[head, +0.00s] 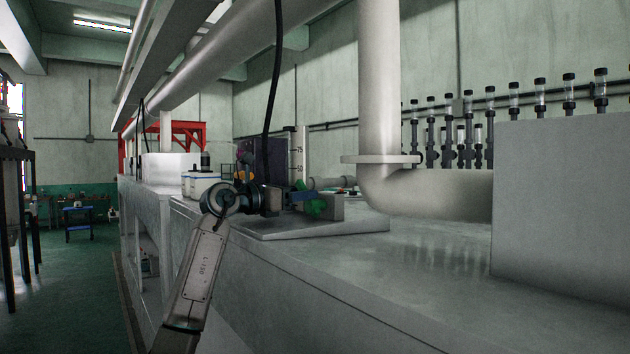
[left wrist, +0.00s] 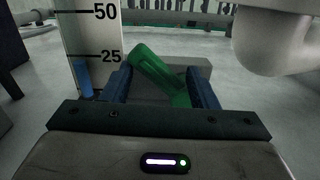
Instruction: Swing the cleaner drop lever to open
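A green lever handle (left wrist: 155,72), which I take for the cleaner drop lever, lies tilted between my left gripper's blue fingers in the left wrist view. It leans up to the left, and its lower end is close to the right finger. My left gripper (left wrist: 162,90) is open, with its fingers spread on either side of the handle; I cannot tell whether one touches it. In the head view the left gripper (head: 303,198) reaches over the bench, with green parts of the lever (head: 318,208) partly hidden by it. My right gripper is not in view.
A white scale panel (left wrist: 92,45) marked 50 and 25 stands left of the lever in the wrist view. A thick pale pipe (head: 379,100) bends along the bench (head: 400,270) to the right. White containers (head: 204,183) stand behind my left arm. A black cable (head: 273,90) hangs above.

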